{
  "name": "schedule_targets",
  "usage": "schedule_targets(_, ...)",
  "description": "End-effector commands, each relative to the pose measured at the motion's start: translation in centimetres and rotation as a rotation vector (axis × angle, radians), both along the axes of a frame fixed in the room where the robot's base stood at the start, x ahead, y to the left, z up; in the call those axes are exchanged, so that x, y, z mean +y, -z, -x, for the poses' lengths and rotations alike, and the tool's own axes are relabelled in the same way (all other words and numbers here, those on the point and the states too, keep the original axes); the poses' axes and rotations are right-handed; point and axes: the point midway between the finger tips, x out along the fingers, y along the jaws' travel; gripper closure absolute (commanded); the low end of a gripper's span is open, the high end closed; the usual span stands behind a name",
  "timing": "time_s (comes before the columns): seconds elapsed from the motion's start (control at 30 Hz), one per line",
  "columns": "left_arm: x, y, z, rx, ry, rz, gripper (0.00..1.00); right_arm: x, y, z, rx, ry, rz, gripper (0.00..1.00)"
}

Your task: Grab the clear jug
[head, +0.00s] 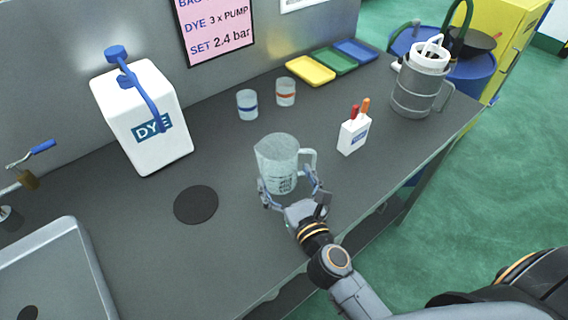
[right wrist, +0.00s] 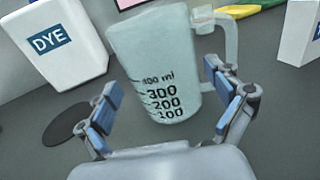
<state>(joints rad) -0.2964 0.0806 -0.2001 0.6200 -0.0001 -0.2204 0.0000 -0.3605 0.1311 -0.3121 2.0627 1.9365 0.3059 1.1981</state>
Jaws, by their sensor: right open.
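The clear jug (head: 279,165) stands upright on the grey bench, its handle to the right and black volume marks facing my right gripper. My right gripper (head: 291,190) is open at the jug's near side, with one finger to each side of its lower part. In the right wrist view the jug (right wrist: 166,65) is centred ahead, and the blue-padded fingers of the gripper (right wrist: 160,108) are spread wide, with gaps between them and the jug. My left gripper is not in view.
A white DYE container (head: 143,115) stands left, near a black round pad (head: 196,205). Two small cups, blue-banded (head: 247,105) and red-banded (head: 286,92), stand behind the jug. A white holder (head: 353,136) stands right. A metal tray (head: 55,270) lies at lower left.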

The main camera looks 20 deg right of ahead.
Motion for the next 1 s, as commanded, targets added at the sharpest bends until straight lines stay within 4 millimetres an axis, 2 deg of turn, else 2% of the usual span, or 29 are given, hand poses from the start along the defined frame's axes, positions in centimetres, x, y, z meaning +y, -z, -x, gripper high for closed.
schedule_targets(0.07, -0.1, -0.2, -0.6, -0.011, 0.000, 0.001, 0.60, -0.1, 0.3, -1.4, -0.002, 0.002, 0.001, 0.08)
schedule_targets(0.2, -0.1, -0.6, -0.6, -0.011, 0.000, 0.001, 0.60, 0.0, 0.3, -3.3, -0.003, 0.001, 0.000, 0.08)
schedule_targets(0.3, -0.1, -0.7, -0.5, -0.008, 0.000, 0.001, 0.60, 0.0, 0.5, -3.9, -0.001, 0.001, -0.001, 0.08)
schedule_targets(0.53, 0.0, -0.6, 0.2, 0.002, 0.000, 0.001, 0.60, 0.0, 0.5, -3.9, -0.001, 0.000, -0.001, 0.08)
schedule_targets(0.7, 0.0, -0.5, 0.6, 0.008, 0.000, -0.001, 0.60, 0.0, 0.5, -3.9, -0.001, 0.000, 0.000, 0.43)
schedule_targets(0.77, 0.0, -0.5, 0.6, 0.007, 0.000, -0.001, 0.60, 0.0, 0.5, -3.9, -0.001, 0.000, 0.000, 0.53)
schedule_targets(1.0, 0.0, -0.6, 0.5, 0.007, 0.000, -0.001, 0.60, 0.0, 0.5, -3.9, -0.001, 0.000, 0.000, 0.53)
